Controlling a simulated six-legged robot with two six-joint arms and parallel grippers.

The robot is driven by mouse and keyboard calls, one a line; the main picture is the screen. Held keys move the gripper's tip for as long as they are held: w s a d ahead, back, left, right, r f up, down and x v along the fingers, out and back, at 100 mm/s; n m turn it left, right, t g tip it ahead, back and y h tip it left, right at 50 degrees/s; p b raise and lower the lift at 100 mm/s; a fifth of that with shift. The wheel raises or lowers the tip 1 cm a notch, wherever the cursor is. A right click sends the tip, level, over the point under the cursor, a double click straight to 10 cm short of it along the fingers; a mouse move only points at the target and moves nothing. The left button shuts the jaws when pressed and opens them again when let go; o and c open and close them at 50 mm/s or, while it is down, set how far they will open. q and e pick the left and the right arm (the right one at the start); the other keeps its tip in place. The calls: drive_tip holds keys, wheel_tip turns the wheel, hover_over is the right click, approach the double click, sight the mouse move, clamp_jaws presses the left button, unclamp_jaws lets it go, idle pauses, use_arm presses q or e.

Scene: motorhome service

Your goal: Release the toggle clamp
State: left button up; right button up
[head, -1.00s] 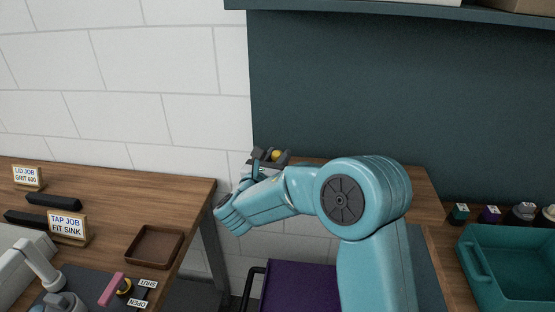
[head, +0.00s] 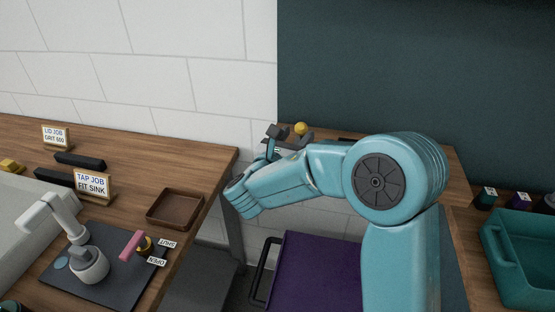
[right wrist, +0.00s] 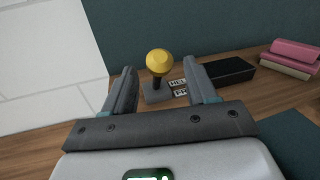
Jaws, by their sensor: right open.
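The toggle clamp (right wrist: 157,92) appears to be the small dark fixture with an upright lever and round yellow knob (right wrist: 159,62) on the wooden back bench. Its knob also shows in the head view (head: 301,129), just right of my right gripper (head: 278,135). In the right wrist view my right gripper (right wrist: 160,70) is open and empty. The knob shows between its two fingers, ahead of them and apart from them. The lever stands roughly upright. Two small labels (right wrist: 179,88) beside the base are partly hidden by the right finger. My left gripper is not in view.
On the left bench are a brown tray (head: 175,209), a tap (head: 88,262) and a pink-handled lever (head: 131,245) by SHUT and OPEN labels. A teal bin (head: 520,262) stands right.

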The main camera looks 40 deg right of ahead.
drive_tip(key=b+v, duration=0.1)
drive_tip(key=v, duration=1.2)
drive_tip(key=shift+b, duration=0.4)
